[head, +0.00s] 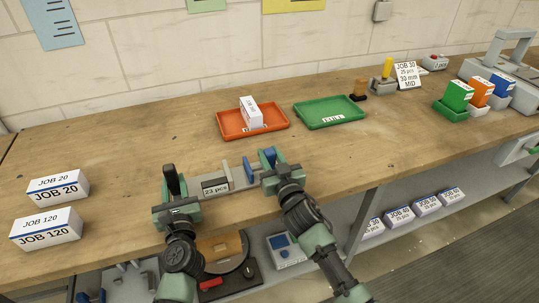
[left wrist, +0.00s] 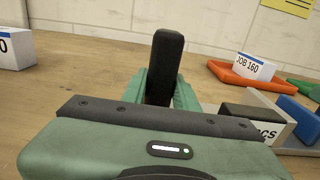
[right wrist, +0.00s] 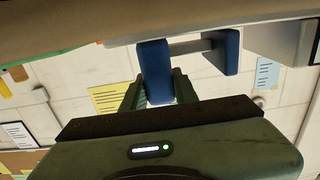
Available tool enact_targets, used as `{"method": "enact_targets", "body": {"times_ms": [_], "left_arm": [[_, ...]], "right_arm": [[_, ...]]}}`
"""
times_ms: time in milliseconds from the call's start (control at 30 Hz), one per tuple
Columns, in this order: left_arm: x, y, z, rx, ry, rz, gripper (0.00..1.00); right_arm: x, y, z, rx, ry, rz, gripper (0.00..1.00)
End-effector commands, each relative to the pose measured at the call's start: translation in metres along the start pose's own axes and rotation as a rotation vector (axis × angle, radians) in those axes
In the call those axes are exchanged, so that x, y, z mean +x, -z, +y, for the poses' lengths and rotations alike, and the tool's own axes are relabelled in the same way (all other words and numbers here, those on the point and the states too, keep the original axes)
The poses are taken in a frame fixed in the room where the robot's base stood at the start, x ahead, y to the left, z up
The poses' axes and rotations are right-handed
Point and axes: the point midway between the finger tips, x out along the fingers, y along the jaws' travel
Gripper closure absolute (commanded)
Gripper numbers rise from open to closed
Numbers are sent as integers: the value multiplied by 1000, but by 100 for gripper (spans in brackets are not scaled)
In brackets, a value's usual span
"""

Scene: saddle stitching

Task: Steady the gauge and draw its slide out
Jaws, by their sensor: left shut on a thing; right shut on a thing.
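The gauge (head: 226,174) lies near the bench's front edge, a grey body with a dark block and a "23 pcs" label. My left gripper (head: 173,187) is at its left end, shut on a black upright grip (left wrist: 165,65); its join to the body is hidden. The slide has two blue blocks joined by a grey bar (right wrist: 190,47). My right gripper (head: 269,163) is shut on the outer blue block (right wrist: 155,70). The inner blue block (right wrist: 232,52) stands close to the grey body.
Behind the gauge are an orange tray (head: 223,126) holding a white JOB 160 box (head: 250,113) and a green tray (head: 318,110). A job card (head: 406,75) and coloured boxes stand at right.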

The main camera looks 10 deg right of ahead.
Motion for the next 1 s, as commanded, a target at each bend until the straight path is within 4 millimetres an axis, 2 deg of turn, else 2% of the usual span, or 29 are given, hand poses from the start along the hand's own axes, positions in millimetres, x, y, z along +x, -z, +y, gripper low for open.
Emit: {"method": "enact_targets", "body": {"times_ms": [300, 600, 933, 967, 1000], "left_arm": [[0, 0, 0, 0, -1, 0, 100], [0, 0, 1, 0, -3, 0, 100], [0, 0, 3, 1, -6, 0, 100], [0, 0, 3, 1, -7, 0, 100], [1, 0, 3, 1, -7, 0, 100]], "right_arm": [[0, -1, 1, -1, 0, -1, 100], [0, -1, 47, -4, -4, -2, 100], [0, -1, 52, -1, -7, -4, 100], [0, -1, 52, -1, -7, -4, 63], [0, -1, 52, -1, -7, -4, 52]]}}
